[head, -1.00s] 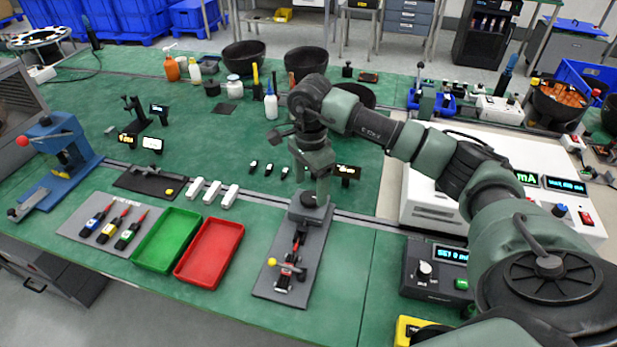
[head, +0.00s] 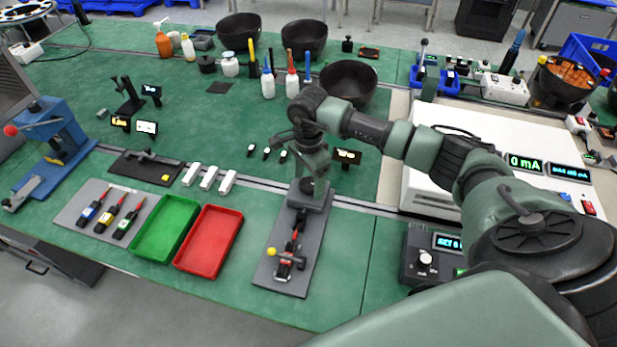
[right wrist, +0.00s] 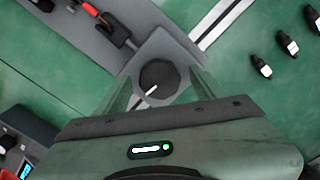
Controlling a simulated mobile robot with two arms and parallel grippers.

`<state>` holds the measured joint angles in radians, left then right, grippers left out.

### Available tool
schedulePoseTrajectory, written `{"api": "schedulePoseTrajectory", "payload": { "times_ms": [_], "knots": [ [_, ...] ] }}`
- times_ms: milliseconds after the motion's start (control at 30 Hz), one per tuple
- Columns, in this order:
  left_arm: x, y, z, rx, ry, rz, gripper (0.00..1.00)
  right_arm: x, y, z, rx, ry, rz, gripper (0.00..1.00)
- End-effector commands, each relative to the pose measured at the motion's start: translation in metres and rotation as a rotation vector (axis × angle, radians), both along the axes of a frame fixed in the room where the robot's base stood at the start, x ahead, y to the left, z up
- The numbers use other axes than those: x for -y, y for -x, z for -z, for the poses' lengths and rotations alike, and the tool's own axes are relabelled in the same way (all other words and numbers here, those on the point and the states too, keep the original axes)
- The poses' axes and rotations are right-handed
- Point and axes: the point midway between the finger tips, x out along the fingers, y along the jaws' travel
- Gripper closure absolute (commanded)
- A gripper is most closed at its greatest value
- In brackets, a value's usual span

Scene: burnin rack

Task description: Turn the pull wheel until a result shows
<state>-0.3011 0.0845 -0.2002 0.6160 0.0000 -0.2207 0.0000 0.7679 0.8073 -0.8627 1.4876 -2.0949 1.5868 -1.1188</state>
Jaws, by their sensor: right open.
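The pull wheel is a dark faceted knob with a white mark (right wrist: 158,80), on a grey block (head: 297,196) at the far end of a grey fixture plate. A device with red and black parts (head: 287,262) lies on the plate's near half, with a yellow ball beside it. My right gripper (head: 317,190) points down over the wheel and hides most of it in the head view. In the right wrist view its pale fingers stand apart on both sides of the wheel; contact cannot be told. My left gripper is out of view.
A red tray (head: 236,226) and a green tray (head: 193,213) stand left of the plate. Small black parts (head: 267,152) lie behind. A box with a knob and display (head: 425,262) and a white instrument reading 0 mA (head: 430,196) stand right. Bare green bench separates plate and box.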

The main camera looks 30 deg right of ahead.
Motion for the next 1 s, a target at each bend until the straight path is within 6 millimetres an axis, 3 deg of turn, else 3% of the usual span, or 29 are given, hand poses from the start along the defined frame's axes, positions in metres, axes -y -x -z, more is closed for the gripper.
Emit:
{"api": "schedulePoseTrajectory", "payload": {
  "times_ms": [167,400,733,1000],
  "knots": [
    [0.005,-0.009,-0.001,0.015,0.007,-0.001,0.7,0.0,0.0,0.0,0.0,0.0,0.0,0.3],
    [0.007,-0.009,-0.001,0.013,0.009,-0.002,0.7,0.0,0.0,0.0,0.001,0.0,0.0,0.93],
    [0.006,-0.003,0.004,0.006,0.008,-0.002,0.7,0.0,0.0,0.001,0.001,0.001,0.045,0.92],
    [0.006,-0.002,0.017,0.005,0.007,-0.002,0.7,0.001,-0.001,0.002,0.003,0.001,0.218,0.92]
  ]
}}
